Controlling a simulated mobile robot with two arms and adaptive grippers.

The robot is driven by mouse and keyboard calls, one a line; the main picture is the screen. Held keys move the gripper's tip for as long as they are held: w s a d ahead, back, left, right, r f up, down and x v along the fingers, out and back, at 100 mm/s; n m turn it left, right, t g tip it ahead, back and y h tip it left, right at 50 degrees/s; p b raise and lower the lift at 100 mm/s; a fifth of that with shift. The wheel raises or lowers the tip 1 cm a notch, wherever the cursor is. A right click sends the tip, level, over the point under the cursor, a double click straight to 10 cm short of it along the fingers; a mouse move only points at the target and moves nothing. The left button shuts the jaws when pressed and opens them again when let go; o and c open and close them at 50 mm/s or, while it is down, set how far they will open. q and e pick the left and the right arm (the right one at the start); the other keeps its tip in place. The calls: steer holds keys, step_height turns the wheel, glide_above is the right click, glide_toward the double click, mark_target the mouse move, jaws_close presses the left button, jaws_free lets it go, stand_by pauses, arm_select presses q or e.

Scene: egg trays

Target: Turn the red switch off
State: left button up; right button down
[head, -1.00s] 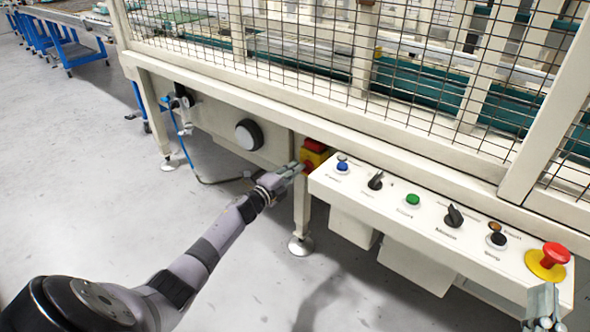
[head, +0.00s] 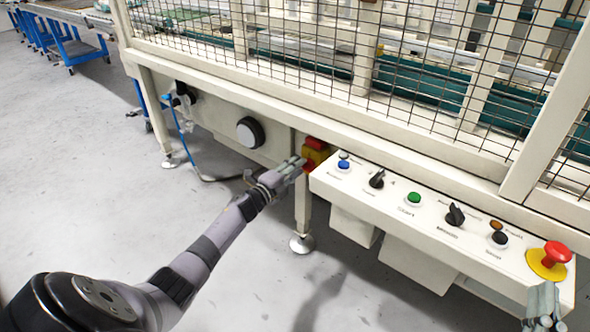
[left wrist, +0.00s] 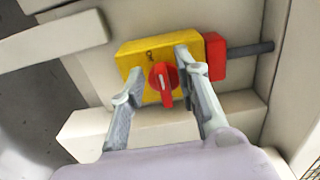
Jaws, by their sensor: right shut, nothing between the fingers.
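The red switch (left wrist: 163,80) is a rotary knob on a yellow box (left wrist: 135,58) with a red block at its right side. In the left wrist view its handle points down, slightly tilted. My left gripper (left wrist: 158,72) is open, with one finger on each side of the knob; I cannot tell whether they touch it. In the head view my left gripper (head: 294,164) is at the yellow box (head: 323,156) and hides most of the knob. My right gripper (head: 542,300) is shut and empty at the lower right, in front of the control panel.
The white control panel (head: 405,222) juts out right of the switch, with several buttons and knobs and a red emergency button (head: 555,253). A machine leg (head: 302,205) stands below the switch. A mesh fence (head: 300,60) rises above. The floor at left is clear.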

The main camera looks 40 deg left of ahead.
arm_select(q)
steer(key=shift+s, duration=0.1)
steer(key=s+a, duration=0.1)
steer(key=s, duration=1)
steer(key=shift+s, duration=0.4)
